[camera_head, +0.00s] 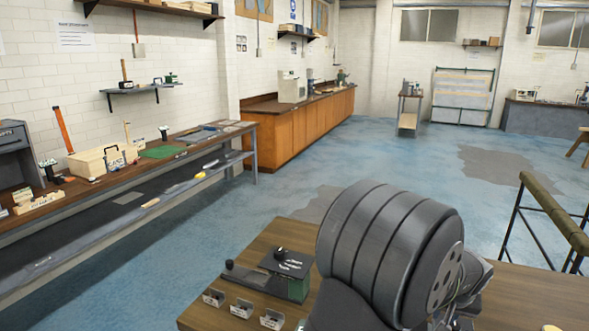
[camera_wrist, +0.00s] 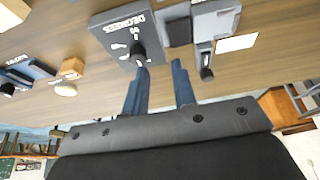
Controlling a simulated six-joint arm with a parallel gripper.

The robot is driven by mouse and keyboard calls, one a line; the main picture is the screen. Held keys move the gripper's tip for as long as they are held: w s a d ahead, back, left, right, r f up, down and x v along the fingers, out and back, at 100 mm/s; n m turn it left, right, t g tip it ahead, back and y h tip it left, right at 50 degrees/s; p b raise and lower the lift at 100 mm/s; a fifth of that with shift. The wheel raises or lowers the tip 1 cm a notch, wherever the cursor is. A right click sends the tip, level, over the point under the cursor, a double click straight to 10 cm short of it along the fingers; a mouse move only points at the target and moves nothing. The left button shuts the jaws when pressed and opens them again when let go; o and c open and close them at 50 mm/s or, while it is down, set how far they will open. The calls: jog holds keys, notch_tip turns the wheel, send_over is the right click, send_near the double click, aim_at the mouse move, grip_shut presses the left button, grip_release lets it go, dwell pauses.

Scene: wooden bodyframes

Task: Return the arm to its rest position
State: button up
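My gripper (camera_wrist: 161,66) shows in the wrist view with its two blue-grey fingers apart. Bare wooden tabletop shows between them, and nothing is held. The fingertips are close in the picture to a grey block with a dark knob and white lettering (camera_wrist: 122,38); I cannot tell whether they touch it. In the camera_head view my large dark grey arm link fills the lower middle and the gripper itself cannot be made out.
The wooden table (camera_head: 225,270) carries a dark plate with a knob on a green base (camera_head: 298,288) and small labelled holders (camera_head: 241,308). In the wrist view a wooden block (camera_wrist: 73,67) and blue pieces (camera_wrist: 38,68) lie left. A long workbench (camera_head: 100,182) lines the left wall; blue floor is open beyond.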

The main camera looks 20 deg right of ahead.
jog(key=w+f, duration=0.3)
jog(key=w, duration=0.2)
dwell(0.3)
jog(key=s+r+m, duration=0.2)
jog(key=s+r, duration=0.1)
jog(key=s, duration=1.7)
jog(key=shift+s+a+m+g+h, duration=0.3)
jog(key=shift+s, duration=0.1)
jog(key=shift+w, duration=0.1)
